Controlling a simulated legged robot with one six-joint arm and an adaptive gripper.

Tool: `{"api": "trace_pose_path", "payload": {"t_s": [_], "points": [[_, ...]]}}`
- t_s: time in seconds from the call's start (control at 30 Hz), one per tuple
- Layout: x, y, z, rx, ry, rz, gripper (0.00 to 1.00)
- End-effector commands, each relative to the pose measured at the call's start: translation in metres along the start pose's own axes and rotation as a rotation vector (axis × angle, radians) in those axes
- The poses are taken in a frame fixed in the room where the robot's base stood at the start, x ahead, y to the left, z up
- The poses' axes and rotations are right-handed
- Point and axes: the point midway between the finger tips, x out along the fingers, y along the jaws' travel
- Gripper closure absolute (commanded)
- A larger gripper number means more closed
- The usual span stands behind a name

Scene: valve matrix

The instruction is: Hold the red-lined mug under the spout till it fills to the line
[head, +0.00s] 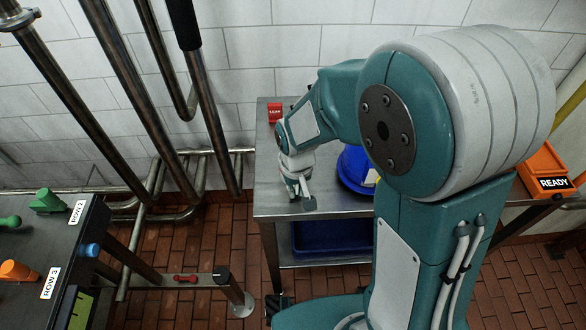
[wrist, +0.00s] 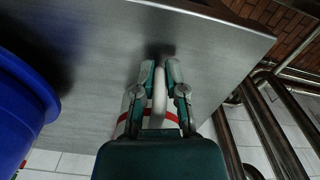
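In the wrist view, the white mug (wrist: 122,128) with a red line around it shows behind my gripper (wrist: 160,72), which hides most of its body. Its pale handle (wrist: 160,98) stands between my two fingers, which appear to close on it from both sides. In the head view my gripper (head: 300,194) points down over the left part of the steel table (head: 270,203); the mug is hard to make out there. I cannot tell whether the mug touches the table. Its inside and fill level are hidden. I cannot identify a spout in either view.
A blue round container (head: 352,172) stands on the table right of my gripper, partly behind my arm. A small red labelled block (head: 275,112) is at the back left. A blue bin (head: 325,240) sits below. An orange READY bin (head: 545,172) is right; a valve panel (head: 88,225) is left.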

Motion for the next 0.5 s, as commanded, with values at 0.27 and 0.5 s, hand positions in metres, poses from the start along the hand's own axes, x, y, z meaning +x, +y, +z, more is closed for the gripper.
{"api": "trace_pose_path", "payload": {"t_s": [0.27, 0.5], "points": [[-0.0001, 0.0004, 0.0001, 0.001, 0.0, 0.0, 1.0], [-0.0067, -0.0001, -0.0006, 0.001, 0.003, 0.0, 1.0]]}}
